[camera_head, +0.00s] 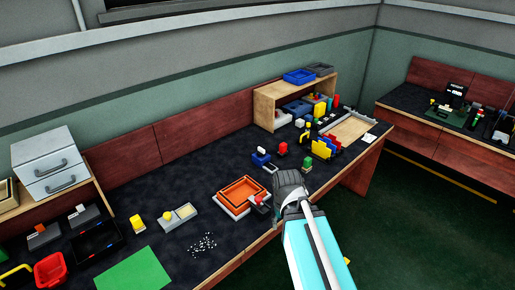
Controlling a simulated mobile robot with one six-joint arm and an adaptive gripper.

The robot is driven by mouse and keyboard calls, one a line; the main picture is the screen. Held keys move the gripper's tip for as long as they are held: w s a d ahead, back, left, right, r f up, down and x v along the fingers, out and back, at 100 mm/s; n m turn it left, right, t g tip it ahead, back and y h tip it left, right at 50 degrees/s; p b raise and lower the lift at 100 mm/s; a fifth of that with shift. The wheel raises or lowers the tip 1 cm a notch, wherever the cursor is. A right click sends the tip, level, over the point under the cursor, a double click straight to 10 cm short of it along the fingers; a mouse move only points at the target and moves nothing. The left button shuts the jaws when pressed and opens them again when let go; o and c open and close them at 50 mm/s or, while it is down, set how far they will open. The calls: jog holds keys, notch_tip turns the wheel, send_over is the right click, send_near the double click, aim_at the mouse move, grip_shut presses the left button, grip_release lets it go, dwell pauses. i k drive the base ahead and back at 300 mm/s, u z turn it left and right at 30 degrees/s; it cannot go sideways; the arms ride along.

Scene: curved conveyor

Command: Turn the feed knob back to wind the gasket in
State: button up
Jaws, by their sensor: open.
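My arm reaches in from the lower right, and my gripper (290,182) is over the front edge of the workbench, just right of an orange tray (242,190). Its fingers are small and dark and mostly hidden by the wrist. I see nothing held in it. A small dark and red piece (259,198) sits at the tray's right corner, close to my gripper; I cannot tell whether they touch. I cannot make out the feed knob or the gasket for certain at this size.
A blue device (261,157) and a red-topped block (283,148) stand behind my gripper. Yellow upright plates (321,149) are to the right. White bits (202,244) and a green mat (134,271) lie at the front left. A wooden shelf (265,110) stands at the back.

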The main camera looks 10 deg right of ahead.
aim_at(261, 152)
jog(key=i, duration=0.85)
jog(key=z, duration=0.05)
